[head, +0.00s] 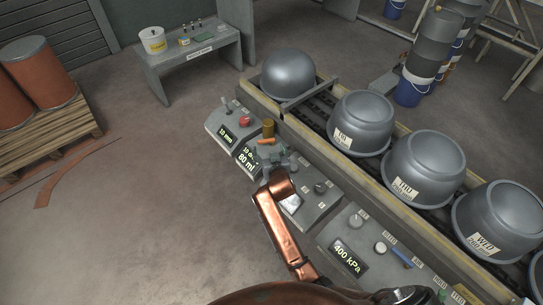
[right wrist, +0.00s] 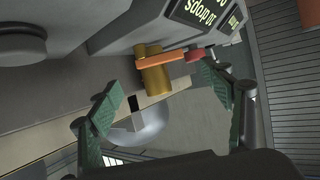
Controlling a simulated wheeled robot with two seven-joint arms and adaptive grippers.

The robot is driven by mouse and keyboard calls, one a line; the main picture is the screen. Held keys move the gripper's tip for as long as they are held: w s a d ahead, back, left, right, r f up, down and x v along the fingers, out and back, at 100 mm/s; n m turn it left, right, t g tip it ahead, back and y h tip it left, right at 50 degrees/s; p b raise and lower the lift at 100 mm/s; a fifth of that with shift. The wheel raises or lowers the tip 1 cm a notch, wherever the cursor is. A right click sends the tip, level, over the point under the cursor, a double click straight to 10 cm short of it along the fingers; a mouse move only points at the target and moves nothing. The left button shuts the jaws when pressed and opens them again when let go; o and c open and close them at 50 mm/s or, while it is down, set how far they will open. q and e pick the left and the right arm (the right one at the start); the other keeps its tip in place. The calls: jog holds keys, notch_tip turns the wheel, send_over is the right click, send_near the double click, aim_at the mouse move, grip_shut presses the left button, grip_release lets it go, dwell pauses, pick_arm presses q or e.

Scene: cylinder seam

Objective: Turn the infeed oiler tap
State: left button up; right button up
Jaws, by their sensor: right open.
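The oiler tap is a brass-coloured body (head: 268,126) with an orange lever (head: 265,141), on the grey console beside the conveyor. In the right wrist view the brass body (right wrist: 155,78) and the orange lever (right wrist: 160,61) lie ahead, between and beyond my fingers. My right gripper (head: 272,160) is close to the tap, on its near side. In the right wrist view its two green-padded fingers (right wrist: 160,95) are apart, with nothing held between them. My left gripper is not in view.
The console panel (head: 229,130) has a red button (head: 245,121) and displays beside the tap. Large metal pots (head: 361,122) stand along the conveyor behind it. A grey table (head: 190,59) is at the back. The floor left of the console is clear.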

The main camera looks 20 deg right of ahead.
jog(key=v, duration=0.6)
jog(key=shift+a, duration=0.1)
jog(key=shift+f, duration=0.1)
